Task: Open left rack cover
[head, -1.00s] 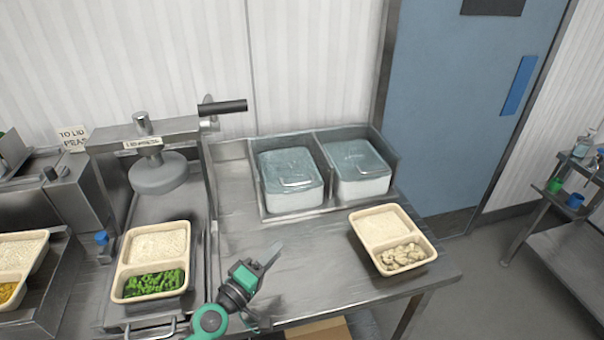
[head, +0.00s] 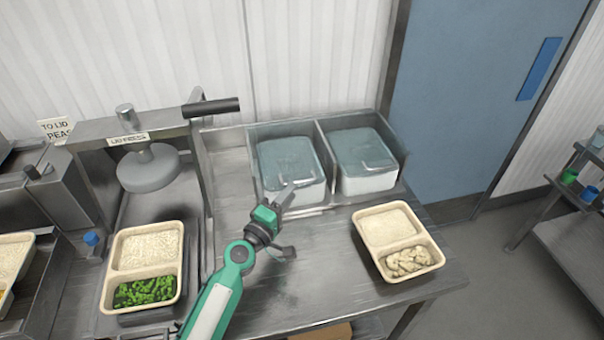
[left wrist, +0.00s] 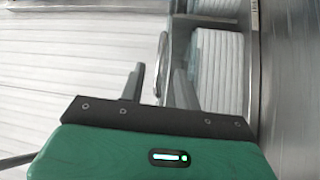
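The rack (head: 401,150) at the back of the steel table has two side-by-side compartments. The left rack cover (head: 284,150) is a clear bluish lid, closed over a white-filled tub, with a thin handle near its front edge. My left gripper (head: 289,192) is at the front of the left compartment, close to the handle; contact cannot be told. In the left wrist view its two fingers (left wrist: 160,72) stand apart, and a thin curved bar, seemingly the handle (left wrist: 161,52), shows between and beyond them. My right gripper is not in view.
The right compartment has a similar closed cover (head: 360,149). A tray of rice and pale pieces (head: 398,241) sits on the table at right. A lid press (head: 148,168) with a black lever stands at left, near a tray with green vegetables (head: 145,265).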

